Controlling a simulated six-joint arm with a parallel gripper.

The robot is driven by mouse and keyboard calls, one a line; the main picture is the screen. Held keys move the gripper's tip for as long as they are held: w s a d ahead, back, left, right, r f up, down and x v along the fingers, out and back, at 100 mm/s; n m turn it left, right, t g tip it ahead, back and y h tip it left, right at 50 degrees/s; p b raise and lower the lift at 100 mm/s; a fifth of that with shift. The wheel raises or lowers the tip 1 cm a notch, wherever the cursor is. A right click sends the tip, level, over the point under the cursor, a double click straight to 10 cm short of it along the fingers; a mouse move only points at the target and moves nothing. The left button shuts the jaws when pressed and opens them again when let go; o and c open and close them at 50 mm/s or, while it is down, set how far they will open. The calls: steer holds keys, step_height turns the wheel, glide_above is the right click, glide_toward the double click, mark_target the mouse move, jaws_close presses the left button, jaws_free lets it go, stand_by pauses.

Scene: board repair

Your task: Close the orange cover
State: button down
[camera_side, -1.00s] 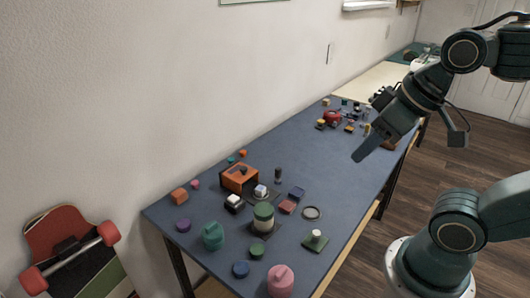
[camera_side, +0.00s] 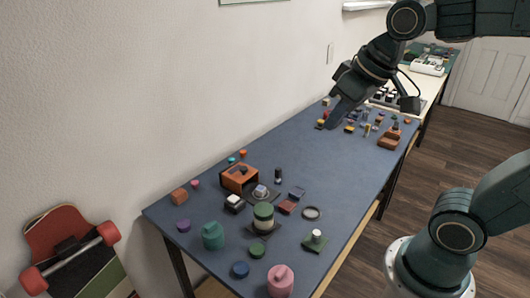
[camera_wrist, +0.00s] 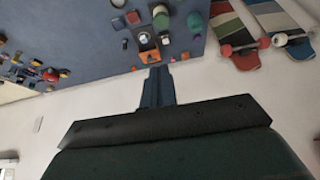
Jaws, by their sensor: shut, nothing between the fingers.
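The orange cover (camera_side: 240,174) is part of a small box-like orange unit near the wall side of the blue table, in the left-middle of the side view. A dark area shows within the orange; I cannot tell how the cover is hinged or how far open it stands. In the wrist view an orange patch (camera_wrist: 149,57) lies just beyond my fingertips in the picture. My gripper (camera_side: 332,124) is shut and empty, tilted down above the far part of the table, well apart from the orange unit. Its fingers (camera_wrist: 156,70) point toward the table in the wrist view.
Around the orange unit stand a green cylinder (camera_side: 263,214), a teal jar (camera_side: 213,236), a pink jar (camera_side: 280,281) and a black post (camera_side: 278,175). A brown wooden box (camera_side: 389,141) and several small parts are at the far end. The table's middle is clear.

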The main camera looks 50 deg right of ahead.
steer(key=w+d, duration=0.2)
steer(key=w, duration=0.9)
steer(key=m+g, duration=0.1)
steer(key=m, duration=0.1)
glide_above(237, 169)
steer(key=s, duration=0.1)
step_height(237, 169, down, 21)
steer(key=shift+s+a+r, duration=0.15)
steer(key=x, duration=1)
steer(key=shift+s, duration=0.15)
steer(key=shift+s+a+f, duration=0.1)
steer(key=shift+s+f, duration=0.1)
steer(key=shift+s, duration=0.8)
steer(key=shift+s+a+f, duration=0.1)
steer(key=shift+s+f, duration=0.1)
steer(key=shift+s, duration=0.8)
